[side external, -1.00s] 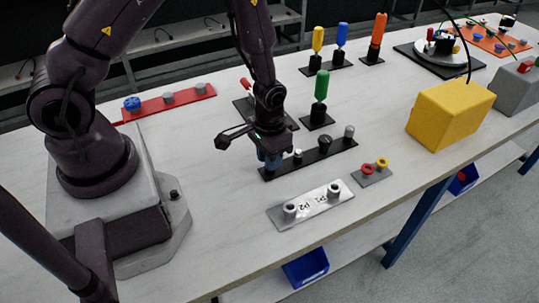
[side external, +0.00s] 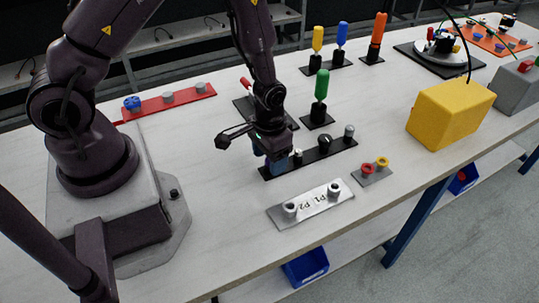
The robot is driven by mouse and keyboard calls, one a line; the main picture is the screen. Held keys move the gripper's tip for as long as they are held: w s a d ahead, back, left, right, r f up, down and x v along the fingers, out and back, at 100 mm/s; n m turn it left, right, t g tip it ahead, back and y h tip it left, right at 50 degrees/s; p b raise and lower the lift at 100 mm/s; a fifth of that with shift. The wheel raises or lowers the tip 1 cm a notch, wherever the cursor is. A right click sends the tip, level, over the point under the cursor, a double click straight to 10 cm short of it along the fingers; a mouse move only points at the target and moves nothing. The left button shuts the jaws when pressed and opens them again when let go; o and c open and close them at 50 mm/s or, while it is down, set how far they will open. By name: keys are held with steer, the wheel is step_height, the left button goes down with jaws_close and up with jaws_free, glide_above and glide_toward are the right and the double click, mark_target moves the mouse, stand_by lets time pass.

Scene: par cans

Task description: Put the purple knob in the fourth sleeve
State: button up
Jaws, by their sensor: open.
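I cannot make out a purple knob in the side external view. My gripper (side external: 272,167) points down at the left end of a black strip (side external: 313,153), with its blue fingers open. The fingers hide that end of the strip and whatever stands there; I cannot tell whether anything is between them. Along the rest of the strip stand a small pale-topped post (side external: 298,156), a larger black knob (side external: 325,142) and a grey post (side external: 349,131). I cannot tell which of these, if any, is the fourth sleeve.
A silver plate (side external: 312,207) marked P1 and P2 lies in front. A small grey plate (side external: 377,175) with red and yellow rings is to the right. A green-handled piece (side external: 321,86) stands behind. A red strip (side external: 190,98) lies behind left; a yellow box (side external: 450,112) stands right.

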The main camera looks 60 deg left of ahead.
step_height(320, 180, up, 13)
stand_by(0.7)
